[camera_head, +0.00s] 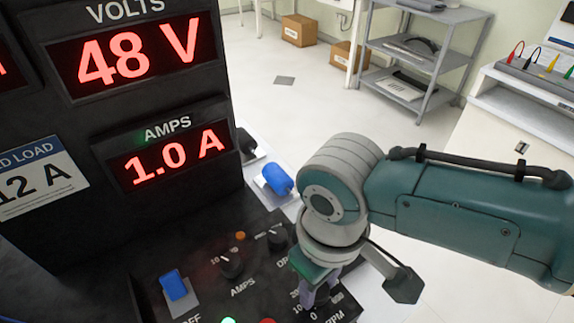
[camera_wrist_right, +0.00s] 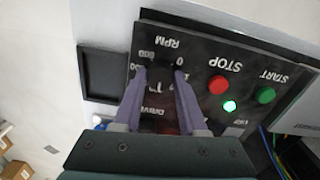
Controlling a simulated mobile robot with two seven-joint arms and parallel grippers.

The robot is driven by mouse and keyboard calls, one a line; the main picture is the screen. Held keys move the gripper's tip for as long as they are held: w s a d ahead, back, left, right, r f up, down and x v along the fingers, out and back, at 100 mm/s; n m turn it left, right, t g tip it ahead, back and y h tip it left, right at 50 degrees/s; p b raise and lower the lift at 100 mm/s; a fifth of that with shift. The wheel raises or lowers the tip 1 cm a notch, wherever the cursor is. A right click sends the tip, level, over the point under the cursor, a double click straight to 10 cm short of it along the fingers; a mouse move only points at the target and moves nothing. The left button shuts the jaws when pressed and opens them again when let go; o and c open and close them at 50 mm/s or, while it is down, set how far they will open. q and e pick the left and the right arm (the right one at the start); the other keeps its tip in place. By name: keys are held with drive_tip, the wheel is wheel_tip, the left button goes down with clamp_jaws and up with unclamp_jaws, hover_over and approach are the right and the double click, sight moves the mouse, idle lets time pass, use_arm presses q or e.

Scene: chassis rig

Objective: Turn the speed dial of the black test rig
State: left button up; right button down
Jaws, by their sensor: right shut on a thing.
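The black test rig (camera_head: 190,100) fills the left of the head view, with red readouts of 48 V and 1.0 A. Its sloping panel carries the speed dial, marked RPM, at the lower right. My right gripper (camera_head: 318,295) reaches down onto this dial, which is mostly hidden by the fingers. In the right wrist view, the two purple fingertips of my right gripper (camera_wrist_right: 161,75) stand on either side of the dark dial (camera_wrist_right: 161,70), shut on it, between the scale numbers. The dial's pointer cannot be read. My left gripper is not in view.
An AMPS knob (camera_head: 231,266), another knob (camera_head: 277,238) and a blue switch (camera_head: 174,286) sit close by on the panel. The red STOP button (camera_wrist_right: 218,85) and green START button (camera_wrist_right: 265,95) are beside the dial. A grey shelf (camera_head: 425,60) stands at the back.

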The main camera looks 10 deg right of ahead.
drive_tip(key=n, duration=0.2)
drive_tip(key=shift+n, duration=0.4)
drive_tip(key=n+p, duration=0.1)
drive_tip(key=n, duration=0.2)
drive_tip(key=shift+n, duration=0.3)
drive_tip(key=n, duration=1.2)
drive_tip(key=shift+n+b, duration=0.35)
drive_tip(key=shift+n, duration=0.05)
drive_tip(key=n, duration=0.4)
drive_tip(key=shift+b, duration=0.3)
drive_tip(key=shift+n, duration=1.1)
